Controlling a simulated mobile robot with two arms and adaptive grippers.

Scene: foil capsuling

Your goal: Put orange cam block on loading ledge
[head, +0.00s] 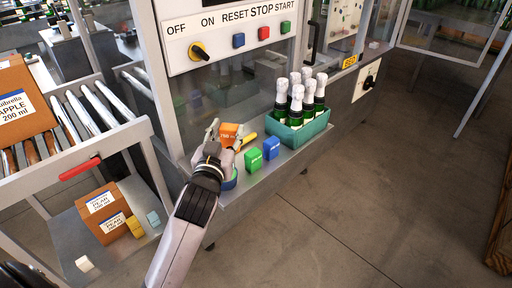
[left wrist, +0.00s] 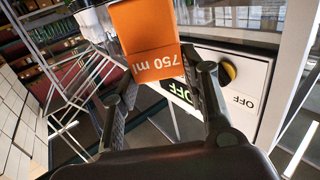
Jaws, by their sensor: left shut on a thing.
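The orange cam block (head: 230,132) is held in my left gripper (head: 224,142), above the left part of the loading ledge (head: 287,169). The left wrist view shows the orange block (left wrist: 145,35) marked "750 ml" between the fingers of the left gripper (left wrist: 160,95). The ledge is a grey metal shelf along the front of the machine. A green block (head: 253,159) and a blue block (head: 271,148) stand on it to the right of the gripper. Whether the orange block touches the ledge cannot be told. My right gripper is not in view.
A teal crate (head: 300,134) of foil-topped bottles stands on the ledge at the right. A control panel (head: 232,40) is above. A roller conveyor (head: 90,112) is at left.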

